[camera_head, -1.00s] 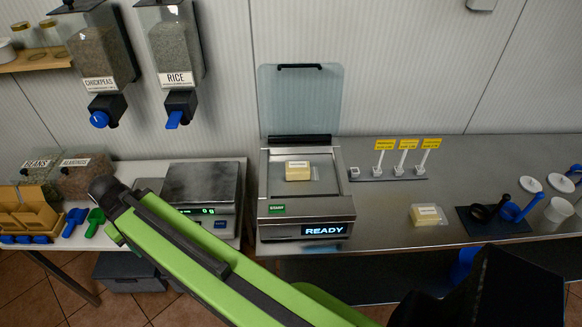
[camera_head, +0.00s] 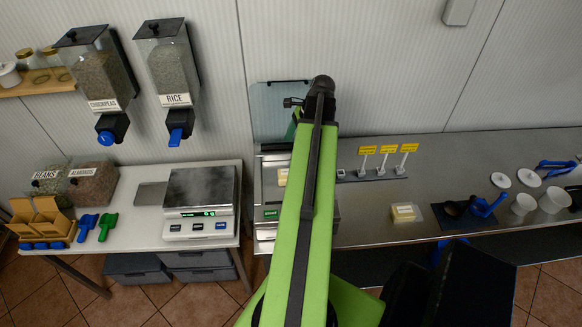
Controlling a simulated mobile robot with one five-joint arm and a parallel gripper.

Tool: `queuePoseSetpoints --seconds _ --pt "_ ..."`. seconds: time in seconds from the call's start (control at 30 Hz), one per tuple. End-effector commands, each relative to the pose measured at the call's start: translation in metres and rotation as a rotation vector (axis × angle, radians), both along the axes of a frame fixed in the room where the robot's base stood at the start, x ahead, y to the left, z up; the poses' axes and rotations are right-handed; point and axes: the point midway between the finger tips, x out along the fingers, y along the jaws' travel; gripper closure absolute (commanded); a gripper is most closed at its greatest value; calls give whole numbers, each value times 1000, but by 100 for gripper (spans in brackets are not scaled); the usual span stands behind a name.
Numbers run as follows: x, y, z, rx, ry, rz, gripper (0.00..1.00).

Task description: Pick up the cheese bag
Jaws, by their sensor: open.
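One bagged block of cheese (camera_head: 283,177) lies in the open sealing machine (camera_head: 268,232) at the picture's middle. My arm covers most of the machine and the right part of this bag. A second pale yellow bagged block with a white label (camera_head: 405,212) lies on the steel counter to the right, in plain view. My green arm reaches up across the middle of the picture. My gripper's fingers are hidden behind the arm, so their distance from either bag cannot be told.
The sealer's clear lid (camera_head: 270,108) stands raised. A scale (camera_head: 200,190) is on the left table. Yellow-tagged stands (camera_head: 383,163) are behind the right-hand bag. A dark mat (camera_head: 468,216) with scoops and white cups (camera_head: 522,204) lie further right.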

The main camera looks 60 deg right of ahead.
Motion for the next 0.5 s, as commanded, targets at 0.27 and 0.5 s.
queuePoseSetpoints --seconds 0.27,0.5 --pt "-45 -31 15 49 -1 -193 13" --pt "-40 -26 -10 47 -1 -190 13"
